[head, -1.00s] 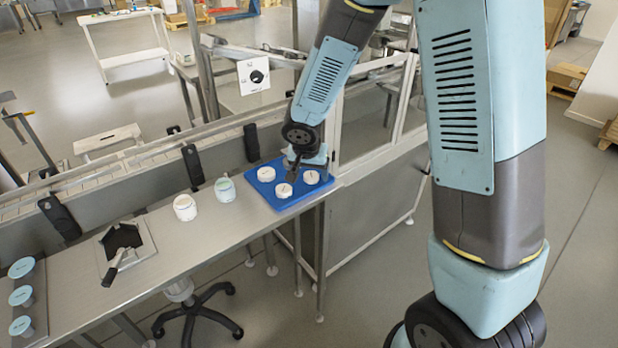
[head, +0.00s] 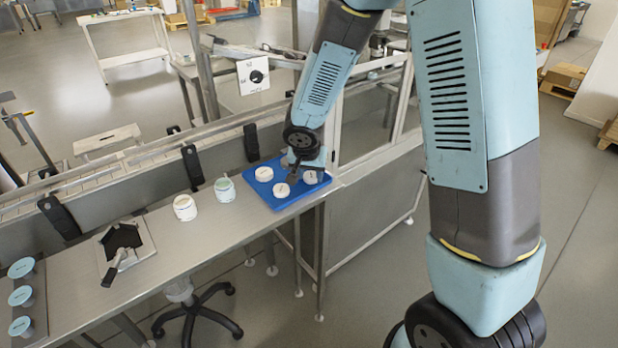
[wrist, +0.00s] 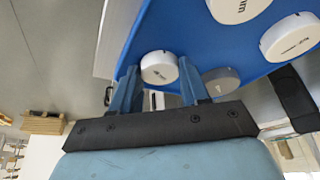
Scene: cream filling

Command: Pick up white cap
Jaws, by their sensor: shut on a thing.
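In the wrist view, a round white cap (wrist: 160,66) with small dark print on its top sits between the two fingers of my gripper (wrist: 157,72), which is shut on it. The cap is over the blue tray (wrist: 185,25), near its edge. Whether it touches the tray is unclear. In the head view, my gripper (head: 293,176) is low over the tray (head: 290,203) and partly hides the caps there, so I cannot tell which is held. White caps show at the tray's left (head: 264,174), front (head: 281,190) and right (head: 310,177).
A white jar (head: 185,208) and a jar with a greenish top (head: 224,189) stand left of the tray on the steel table (head: 180,255). A conveyor rail runs behind, and a glazed frame (head: 370,115) stands behind right.

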